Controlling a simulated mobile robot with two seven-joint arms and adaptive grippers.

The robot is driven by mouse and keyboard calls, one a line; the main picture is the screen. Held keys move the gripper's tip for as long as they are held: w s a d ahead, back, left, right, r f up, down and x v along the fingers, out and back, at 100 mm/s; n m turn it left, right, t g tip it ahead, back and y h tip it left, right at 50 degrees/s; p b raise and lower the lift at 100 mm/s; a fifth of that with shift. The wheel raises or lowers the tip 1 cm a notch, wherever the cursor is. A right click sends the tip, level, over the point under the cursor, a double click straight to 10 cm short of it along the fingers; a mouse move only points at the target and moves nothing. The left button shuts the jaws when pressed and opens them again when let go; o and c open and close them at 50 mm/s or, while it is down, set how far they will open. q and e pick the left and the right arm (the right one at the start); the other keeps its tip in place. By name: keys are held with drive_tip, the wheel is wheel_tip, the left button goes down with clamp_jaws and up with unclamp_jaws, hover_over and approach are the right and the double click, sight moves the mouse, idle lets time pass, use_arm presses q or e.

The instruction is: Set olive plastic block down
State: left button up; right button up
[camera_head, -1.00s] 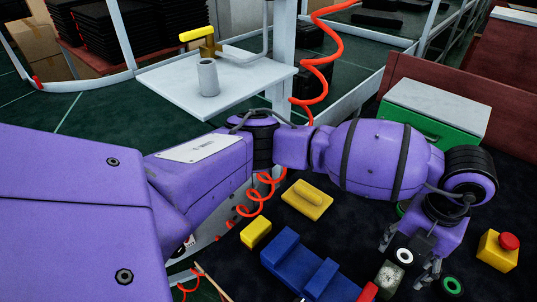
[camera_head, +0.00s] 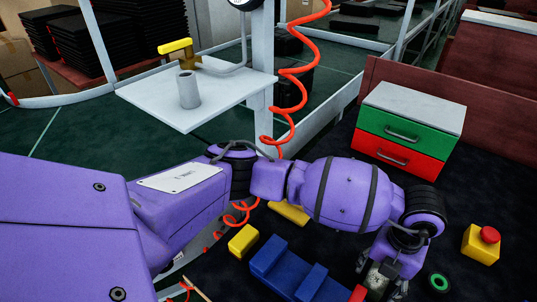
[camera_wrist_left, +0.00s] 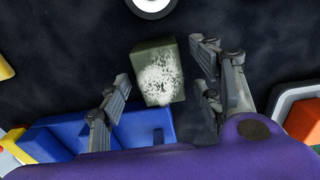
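The olive plastic block (camera_wrist_left: 152,58) lies on the dark table, between the two fingers of my left gripper (camera_wrist_left: 160,64) in the left wrist view. A pale speckled patch covers part of its top. Gaps show between the block and both fingers, so the gripper looks open around it. In the head view my left gripper (camera_head: 381,276) is low over the table at the lower right. The block (camera_head: 378,284) shows only partly there, between the fingers. My right gripper is not in view.
A blue stepped block (camera_head: 290,270) stands close to the left of the olive block. A yellow block (camera_head: 242,241), a green ring (camera_head: 438,283) and a yellow box with a red button (camera_head: 480,243) are nearby. A drawer cabinet (camera_head: 412,112) stands behind.

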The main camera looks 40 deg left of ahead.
use_arm(q)
drive_tip(key=shift+w, duration=0.1)
drive_tip(key=c, duration=1.1)
drive_tip(key=shift+r, duration=0.2)
drive_tip(key=shift+c, duration=0.8)
